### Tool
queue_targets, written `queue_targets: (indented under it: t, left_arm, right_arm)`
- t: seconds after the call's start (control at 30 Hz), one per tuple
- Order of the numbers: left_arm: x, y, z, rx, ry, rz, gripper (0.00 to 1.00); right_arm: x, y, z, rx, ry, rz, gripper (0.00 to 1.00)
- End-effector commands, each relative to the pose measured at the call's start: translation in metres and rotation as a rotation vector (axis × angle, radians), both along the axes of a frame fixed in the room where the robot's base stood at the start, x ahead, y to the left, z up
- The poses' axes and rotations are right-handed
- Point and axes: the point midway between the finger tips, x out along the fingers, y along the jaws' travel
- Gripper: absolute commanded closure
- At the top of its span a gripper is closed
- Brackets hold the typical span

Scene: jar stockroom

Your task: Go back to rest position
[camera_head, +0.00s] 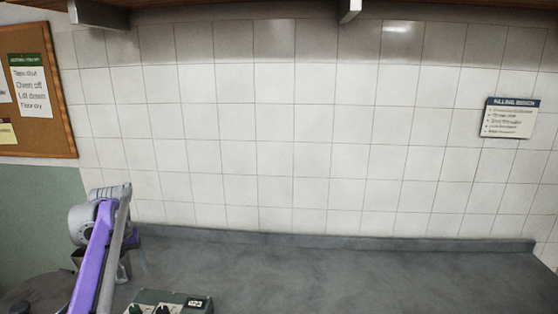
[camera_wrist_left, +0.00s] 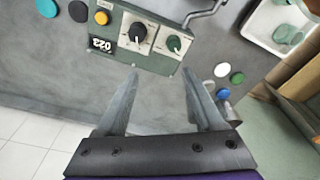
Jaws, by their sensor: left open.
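My left arm comes in at the lower left of the head view, with a purple link. My left gripper (camera_wrist_left: 160,88) shows best in the wrist view. Its two grey fingers are spread apart with nothing between them. They point over the grey counter towards the front of a grey-green control box. In the head view the left gripper (camera_head: 132,262) is small and partly hidden by my own arm. My right gripper is in neither view.
The control box (camera_wrist_left: 165,52) has dials, an orange button and a display; its top shows in the head view (camera_head: 150,297). Coloured discs, such as a green one (camera_wrist_left: 237,78), lie nearby. The counter's right side (camera_head: 400,275) is clear.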

Motion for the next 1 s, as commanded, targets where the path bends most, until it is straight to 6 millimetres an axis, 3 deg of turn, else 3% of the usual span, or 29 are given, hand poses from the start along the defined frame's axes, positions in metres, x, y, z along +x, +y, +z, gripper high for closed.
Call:
queue_targets:
  t: [0.03,0.2,0.43,0.57,0.8,1.0]
  left_arm:
    - [-0.011,-0.02,0.006,0.007,-0.018,-0.023,0.31]
    - [-0.049,-0.074,0.013,0.032,-0.092,-0.093,0.31]
    - [-0.12,-0.14,-0.002,0.056,-0.191,-0.186,0.31]
    - [-0.166,-0.171,-0.023,0.067,-0.249,-0.239,0.31]
    - [-0.247,-0.212,-0.081,0.077,-0.352,-0.328,0.31]
    - [-0.284,-0.226,-0.116,0.08,-0.403,-0.368,0.31]
  right_arm:
    - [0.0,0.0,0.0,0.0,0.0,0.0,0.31]
    - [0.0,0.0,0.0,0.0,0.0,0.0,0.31]
    - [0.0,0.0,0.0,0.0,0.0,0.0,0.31]
    - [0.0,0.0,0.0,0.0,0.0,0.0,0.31]
    - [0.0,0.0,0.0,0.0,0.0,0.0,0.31]
    - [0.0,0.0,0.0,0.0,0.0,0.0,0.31]
